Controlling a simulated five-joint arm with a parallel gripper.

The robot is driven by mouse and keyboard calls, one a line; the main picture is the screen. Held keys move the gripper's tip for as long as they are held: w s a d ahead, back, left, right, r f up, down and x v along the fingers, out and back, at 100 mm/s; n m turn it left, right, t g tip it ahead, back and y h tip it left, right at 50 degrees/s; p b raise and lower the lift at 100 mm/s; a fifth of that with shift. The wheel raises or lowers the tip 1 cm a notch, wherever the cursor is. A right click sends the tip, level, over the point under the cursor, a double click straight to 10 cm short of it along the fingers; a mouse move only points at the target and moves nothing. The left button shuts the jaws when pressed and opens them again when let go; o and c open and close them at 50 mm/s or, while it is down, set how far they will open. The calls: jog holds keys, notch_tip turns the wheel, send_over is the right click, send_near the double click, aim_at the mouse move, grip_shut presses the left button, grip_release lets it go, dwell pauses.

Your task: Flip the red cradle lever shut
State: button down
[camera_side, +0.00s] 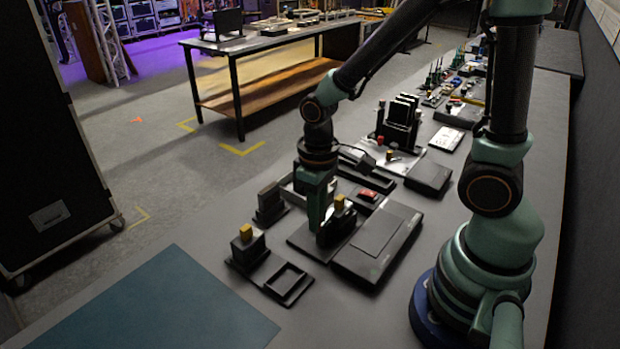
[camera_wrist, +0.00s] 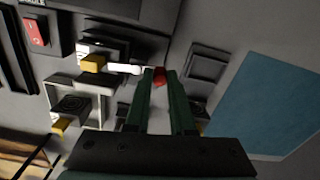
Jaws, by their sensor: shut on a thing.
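The red cradle lever (camera_wrist: 160,76) shows as a small red piece between the tips of my gripper in the wrist view. My gripper (camera_wrist: 160,73) has its two green fingers close together and shut on the lever. In the side view, my gripper (camera_side: 318,222) points down at the dark cradle block beside a yellow-topped part (camera_side: 340,202). The lever is hidden by the fingers there. I cannot tell the lever's angle from these views.
A flat black box (camera_side: 375,245) lies right of my gripper. A red switch (camera_side: 367,195) sits behind it. A yellow-topped block (camera_side: 246,234) and a square-framed plate (camera_side: 288,281) are at front left. A blue mat (camera_side: 170,305) lies clear in front.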

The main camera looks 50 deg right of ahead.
jog(key=shift+w+m, duration=0.2)
jog(key=shift+m, duration=0.4)
jog(key=shift+w, duration=0.1)
jog(key=c, duration=0.8)
grip_release()
jog(key=shift+o, duration=0.2)
notch_tip(320, 180, up, 12)
jog(key=shift+r, duration=0.1)
